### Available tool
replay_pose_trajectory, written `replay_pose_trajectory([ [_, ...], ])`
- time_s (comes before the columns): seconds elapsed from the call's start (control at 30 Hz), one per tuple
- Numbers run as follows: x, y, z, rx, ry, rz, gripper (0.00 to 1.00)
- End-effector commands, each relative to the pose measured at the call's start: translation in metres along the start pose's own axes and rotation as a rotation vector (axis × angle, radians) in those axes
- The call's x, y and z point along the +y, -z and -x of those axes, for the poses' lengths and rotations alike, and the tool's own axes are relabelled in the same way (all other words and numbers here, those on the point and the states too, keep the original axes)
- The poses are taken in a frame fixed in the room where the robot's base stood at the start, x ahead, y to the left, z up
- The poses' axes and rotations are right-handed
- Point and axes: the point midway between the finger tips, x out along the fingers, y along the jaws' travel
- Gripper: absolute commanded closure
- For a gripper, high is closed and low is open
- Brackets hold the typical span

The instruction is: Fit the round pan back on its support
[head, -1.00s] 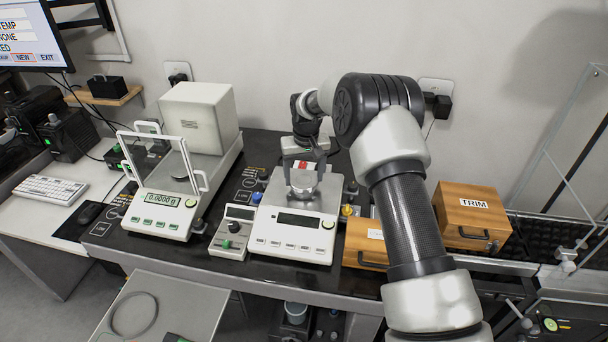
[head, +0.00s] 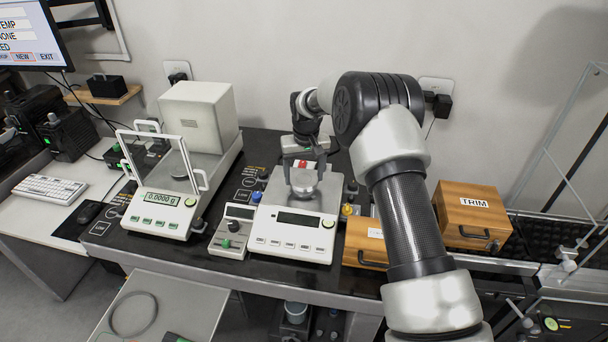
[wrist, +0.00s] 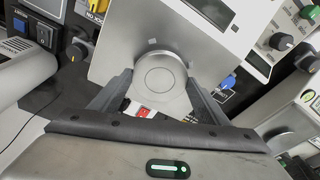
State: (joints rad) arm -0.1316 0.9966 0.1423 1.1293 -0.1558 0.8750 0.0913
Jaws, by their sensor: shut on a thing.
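The round pan (wrist: 160,80) is a grey metal disc with a ring marked on its face. It sits between the two fingers of my gripper (wrist: 160,88) in the wrist view. My gripper (head: 303,184) is shut on it over the silver top plate of the middle scale (head: 294,239) in the head view. The pan's small rounded shape (head: 303,190) shows between the fingertips. Its support is hidden from view, and I cannot tell whether the pan touches anything below.
A balance (head: 168,200) with an open glass frame stands left, reading about 0.0000 g. A small control box (head: 234,230) sits between. Wooden boxes, one labelled TRIM (head: 472,215), stand right. A lower tray (head: 165,305) holds a ring.

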Motion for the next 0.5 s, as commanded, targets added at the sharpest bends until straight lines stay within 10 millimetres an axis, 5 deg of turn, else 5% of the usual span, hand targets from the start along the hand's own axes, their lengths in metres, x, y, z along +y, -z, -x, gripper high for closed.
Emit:
replay_pose_trajectory([
  [0.5, -0.0002, -0.0005, -0.0038, 0.0, 0.0, 0.0, 0.55],
])
